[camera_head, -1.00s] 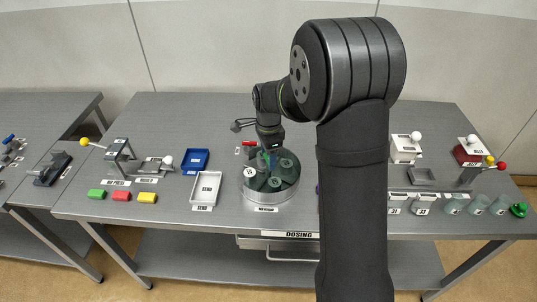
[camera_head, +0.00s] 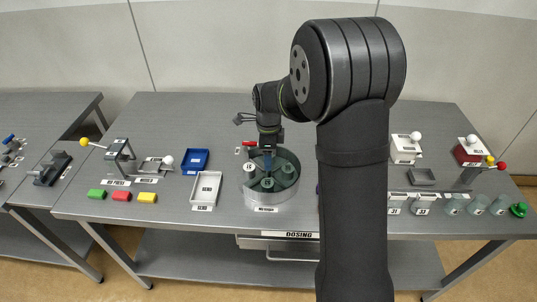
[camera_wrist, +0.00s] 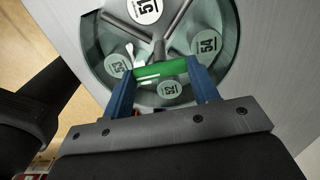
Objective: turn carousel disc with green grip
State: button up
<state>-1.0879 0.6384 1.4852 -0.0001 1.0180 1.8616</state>
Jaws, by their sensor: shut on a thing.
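The carousel disc (camera_head: 283,186) sits in a round metal drum on the table, left of my arm in the head view. It carries several numbered round lids and also shows in the wrist view (camera_wrist: 185,50). The green grip (camera_wrist: 160,70) is a short bar on the disc, seen in the wrist view beside the lids marked 53, 52 and 54. My gripper (camera_wrist: 161,72) has its two blue fingers at the ends of the green grip and is shut on it. In the head view my gripper (camera_head: 267,160) reaches down over the drum, and the grip is hidden there.
A white tray (camera_head: 206,202) and a blue tray (camera_head: 187,168) lie left of the drum. A red handle (camera_head: 250,144) stands just behind it. Green, red and yellow blocks line the front left. Several jars and a green knob (camera_head: 518,210) stand at the right.

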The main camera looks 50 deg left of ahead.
dwell(0.5)
jog(key=o, duration=1.4)
notch_tip(320, 180, up, 17)
jog(key=shift+r, duration=0.2)
jog(key=shift+f, duration=0.15)
notch_tip(320, 180, down, 17)
jog(key=shift+f, duration=0.1)
dwell(0.4)
